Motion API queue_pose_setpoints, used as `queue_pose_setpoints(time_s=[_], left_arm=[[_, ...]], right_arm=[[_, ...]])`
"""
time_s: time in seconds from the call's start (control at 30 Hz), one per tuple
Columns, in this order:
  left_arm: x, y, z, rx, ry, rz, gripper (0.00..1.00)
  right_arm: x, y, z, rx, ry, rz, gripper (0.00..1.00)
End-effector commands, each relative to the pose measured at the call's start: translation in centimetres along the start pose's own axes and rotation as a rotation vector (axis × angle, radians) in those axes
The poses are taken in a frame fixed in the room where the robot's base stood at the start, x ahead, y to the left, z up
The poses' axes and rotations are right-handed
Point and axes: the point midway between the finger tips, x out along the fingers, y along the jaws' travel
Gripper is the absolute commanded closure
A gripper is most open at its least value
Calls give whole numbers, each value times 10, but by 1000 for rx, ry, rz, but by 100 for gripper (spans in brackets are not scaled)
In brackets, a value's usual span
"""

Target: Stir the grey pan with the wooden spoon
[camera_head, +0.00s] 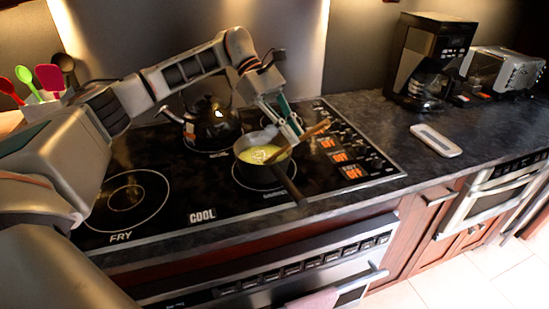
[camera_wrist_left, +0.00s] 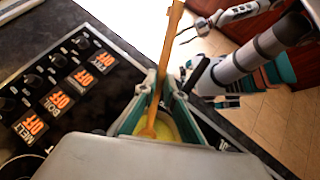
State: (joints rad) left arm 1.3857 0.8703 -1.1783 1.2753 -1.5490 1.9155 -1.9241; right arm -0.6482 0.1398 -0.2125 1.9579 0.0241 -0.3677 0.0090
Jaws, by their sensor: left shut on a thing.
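The grey pan (camera_head: 289,187) sits on a front burner of the black stove, with yellow liquid in it and its dark handle pointing to the front right. My left gripper (camera_head: 292,128) is above the pan's right rim, shut on the wooden spoon (camera_head: 315,130). The spoon is tilted, with its lower end in the pan. In the left wrist view the wooden spoon (camera_wrist_left: 171,45) runs between the teal fingers, and its bowl is over the yellow liquid.
A black kettle (camera_head: 212,122) stands on the burner behind the pan. A front-left burner (camera_head: 126,198) is empty. A white spoon rest (camera_head: 436,140) lies on the right counter, with a coffee maker (camera_head: 428,60) and toaster (camera_head: 503,68) behind. Coloured utensils (camera_head: 47,78) stand at the left.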

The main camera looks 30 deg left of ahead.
Motion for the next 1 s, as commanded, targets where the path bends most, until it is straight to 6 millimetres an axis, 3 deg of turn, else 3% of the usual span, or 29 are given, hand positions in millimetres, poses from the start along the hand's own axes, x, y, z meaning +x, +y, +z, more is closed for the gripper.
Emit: queue_pose_setpoints(time_s=[1.0], left_arm=[[0, 0, 76, 2, -1, 0, 100]], right_arm=[[-19, 5, -32, -1, 9, 2, 60]])
